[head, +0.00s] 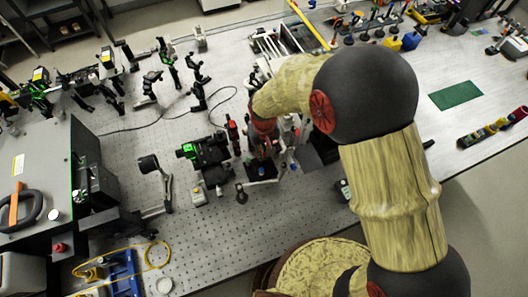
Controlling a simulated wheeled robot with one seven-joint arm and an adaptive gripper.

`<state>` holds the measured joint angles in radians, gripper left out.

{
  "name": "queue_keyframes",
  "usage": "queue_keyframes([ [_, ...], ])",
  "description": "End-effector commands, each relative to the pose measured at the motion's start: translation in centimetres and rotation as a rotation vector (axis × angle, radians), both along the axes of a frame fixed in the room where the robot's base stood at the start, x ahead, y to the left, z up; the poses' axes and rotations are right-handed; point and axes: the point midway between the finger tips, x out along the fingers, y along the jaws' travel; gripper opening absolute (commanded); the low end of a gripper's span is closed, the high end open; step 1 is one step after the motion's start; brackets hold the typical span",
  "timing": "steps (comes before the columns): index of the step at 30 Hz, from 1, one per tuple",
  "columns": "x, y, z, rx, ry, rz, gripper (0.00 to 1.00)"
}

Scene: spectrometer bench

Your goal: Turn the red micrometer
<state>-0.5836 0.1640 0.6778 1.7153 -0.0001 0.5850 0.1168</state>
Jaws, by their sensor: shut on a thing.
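My gripper (265,148) points down at the optics mounts in the middle of the bench, below my red wrist (264,128). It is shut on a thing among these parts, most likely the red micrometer. The micrometer itself is small and hidden behind my wrist and fingers, so its turn cannot be read. A narrow red upright part (232,130) stands just left of my gripper, apart from it.
A black device with a green end (205,151) stands close on the left. A dark flat-armed mount (262,180) lies just below. Several black posts fill the upper left of the perforated bench (320,215). A green mat (456,95) lies right.

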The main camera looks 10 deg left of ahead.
Motion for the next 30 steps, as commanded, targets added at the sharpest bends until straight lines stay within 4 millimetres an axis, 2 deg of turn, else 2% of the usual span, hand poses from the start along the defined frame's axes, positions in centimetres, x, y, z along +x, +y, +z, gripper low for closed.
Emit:
queue_keyframes([
  [2, 0.1, 0.1, 0.1, 0.003, -0.003, 0.000, 0.00],
  [3, 0.1, 0.1, 0.1, 0.003, -0.003, 0.000, 0.14],
  [12, 0.0, 0.1, 0.1, 0.001, -0.002, -0.001, 0.31],
  [23, 0.1, 0.0, 0.3, 0.001, -0.002, -0.001, 0.32],
  [26, 0.1, 0.1, 1.2, 0.001, -0.003, -0.001, 0.32],
  [30, 0.1, 0.1, 3.7, 0.003, -0.004, -0.001, 0.32],
])
